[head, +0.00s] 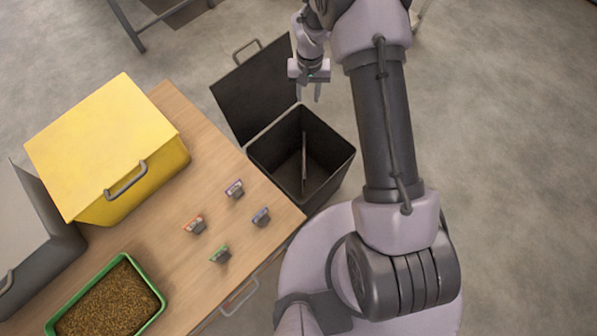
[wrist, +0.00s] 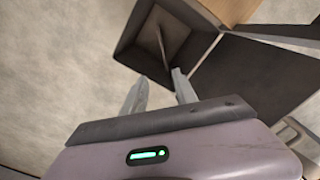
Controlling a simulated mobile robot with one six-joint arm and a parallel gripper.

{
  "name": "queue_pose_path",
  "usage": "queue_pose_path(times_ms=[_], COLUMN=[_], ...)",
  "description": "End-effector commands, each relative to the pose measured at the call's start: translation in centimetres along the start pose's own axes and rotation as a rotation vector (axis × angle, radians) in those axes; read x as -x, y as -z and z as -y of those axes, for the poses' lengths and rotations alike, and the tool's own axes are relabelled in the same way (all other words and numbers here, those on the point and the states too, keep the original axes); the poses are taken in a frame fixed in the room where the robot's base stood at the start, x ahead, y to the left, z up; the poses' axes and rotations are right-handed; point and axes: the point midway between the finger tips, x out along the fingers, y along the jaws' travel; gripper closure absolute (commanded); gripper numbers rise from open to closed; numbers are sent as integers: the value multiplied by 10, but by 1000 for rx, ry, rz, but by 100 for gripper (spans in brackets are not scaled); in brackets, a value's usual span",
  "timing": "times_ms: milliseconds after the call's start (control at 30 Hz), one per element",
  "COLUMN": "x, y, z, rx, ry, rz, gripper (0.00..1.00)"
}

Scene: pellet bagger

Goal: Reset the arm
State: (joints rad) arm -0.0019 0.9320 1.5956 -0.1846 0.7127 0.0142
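My gripper (head: 309,92) hangs at the end of my arm in the upper middle of the head view, above the far edge of an open black bin. In the wrist view my gripper (wrist: 160,92) shows two grey fingers spread apart with nothing between them. The black bin (head: 335,165) stands on the floor beside the table with its lid (head: 250,88) swung open. A thin light-coloured stick-like thing (head: 304,160) shows inside the bin; it also shows in the wrist view (wrist: 162,48).
A wooden table (head: 165,250) holds a yellow lidded box (head: 105,150), a green tray (head: 150,318) of brown pellets and several small coloured clips, one (head: 235,188) near the bin. A grey container (head: 60,245) stands at left. The floor at right is clear.

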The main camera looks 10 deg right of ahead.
Motion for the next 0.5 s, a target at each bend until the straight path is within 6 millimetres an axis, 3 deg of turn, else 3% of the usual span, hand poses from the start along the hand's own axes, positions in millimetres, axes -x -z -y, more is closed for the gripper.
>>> queue_pose_path(times_ms=[33, 200, 500], x=[13, 31, 34], y=[1, 0, 0], z=[0, 0, 0], rx=[0, 0, 0], ry=[0, 0, 0], rz=[-2, -1, 0], gripper=[66, 66, 66])
